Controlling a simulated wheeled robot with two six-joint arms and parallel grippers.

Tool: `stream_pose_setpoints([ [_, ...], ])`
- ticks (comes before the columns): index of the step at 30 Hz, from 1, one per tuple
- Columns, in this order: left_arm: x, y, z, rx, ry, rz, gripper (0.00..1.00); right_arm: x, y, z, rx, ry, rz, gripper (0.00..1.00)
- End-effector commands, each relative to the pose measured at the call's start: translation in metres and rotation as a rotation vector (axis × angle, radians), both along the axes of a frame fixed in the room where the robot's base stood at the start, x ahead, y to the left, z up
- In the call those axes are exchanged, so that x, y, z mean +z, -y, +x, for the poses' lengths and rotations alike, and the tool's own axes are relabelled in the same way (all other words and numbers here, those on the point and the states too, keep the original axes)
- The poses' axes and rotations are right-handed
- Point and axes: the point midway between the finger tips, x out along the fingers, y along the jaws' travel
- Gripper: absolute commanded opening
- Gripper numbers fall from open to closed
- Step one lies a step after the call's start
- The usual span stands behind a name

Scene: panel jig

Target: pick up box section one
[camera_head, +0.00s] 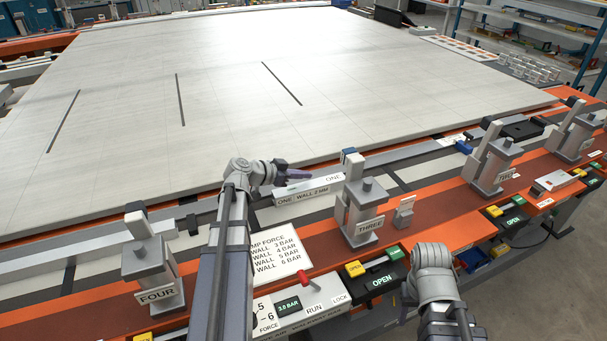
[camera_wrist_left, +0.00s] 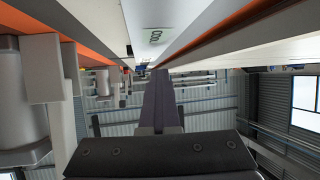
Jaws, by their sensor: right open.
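Box section one is a pale grey bar (camera_head: 325,179) marked ONE, lying at the panel's near edge behind a plate (camera_head: 300,190) reading ONE: WALL 2 MM. My left gripper (camera_head: 298,174) is at the left end of the bar and hides part of it. In the left wrist view its dark fingers (camera_wrist_left: 160,105) lie side by side with only a thin seam between them and nothing seen held. A pale surface with a small label (camera_wrist_left: 155,36) shows above them. The end of my right arm (camera_head: 433,258) is at the front right, apart from the section; its jaws are open and empty.
Clamp post THREE (camera_head: 365,212) stands just right of the section. Clamp post FOUR (camera_head: 152,270) stands at the left. A control box with a red lever (camera_head: 308,283) and a force chart (camera_head: 277,256) lie in front.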

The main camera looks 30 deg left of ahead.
Motion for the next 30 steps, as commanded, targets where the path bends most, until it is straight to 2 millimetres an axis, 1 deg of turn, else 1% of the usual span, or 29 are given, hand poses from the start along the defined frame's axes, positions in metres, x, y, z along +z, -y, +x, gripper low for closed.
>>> stream_pose_setpoints([
  [1, 0.017, 0.0, 0.0, 0.0, 0.001, -0.001, 0.0, 0.017, 0.0, 0.0, 0.0, 0.0, 0.0, 0.5],
  [3, 0.029, 0.0, 0.001, 0.001, 0.001, 0.0, 0.0, 0.029, 0.0, 0.0, 0.0, 0.0, 0.0, 0.5],
  [9, 0.058, 0.0, 0.001, 0.001, 0.002, -0.002, 0.0, 0.058, 0.0, 0.0, -0.001, 0.0, 0.0, 0.5],
  [12, 0.066, 0.0, 0.001, 0.002, 0.003, -0.002, 0.0, 0.065, 0.0, 0.0, -0.001, 0.0, 0.0, 0.5],
  [15, 0.068, 0.0, 0.001, 0.002, 0.003, -0.002, 0.0, 0.068, 0.0, 0.0, -0.001, 0.0, 0.0, 0.5],
  [23, 0.067, 0.0, 0.001, 0.002, 0.003, -0.002, 0.0, 0.066, 0.0, 0.0, -0.001, 0.0, 0.0, 0.5],
  [26, 0.067, -0.001, 0.001, 0.002, 0.003, -0.002, 0.1, 0.066, 0.0, 0.0, -0.001, 0.0, 0.0, 0.5],
  [30, 0.067, -0.001, 0.001, 0.002, 0.003, -0.002, 0.25, 0.066, 0.0, 0.0, -0.001, 0.0, 0.0, 0.5],
])
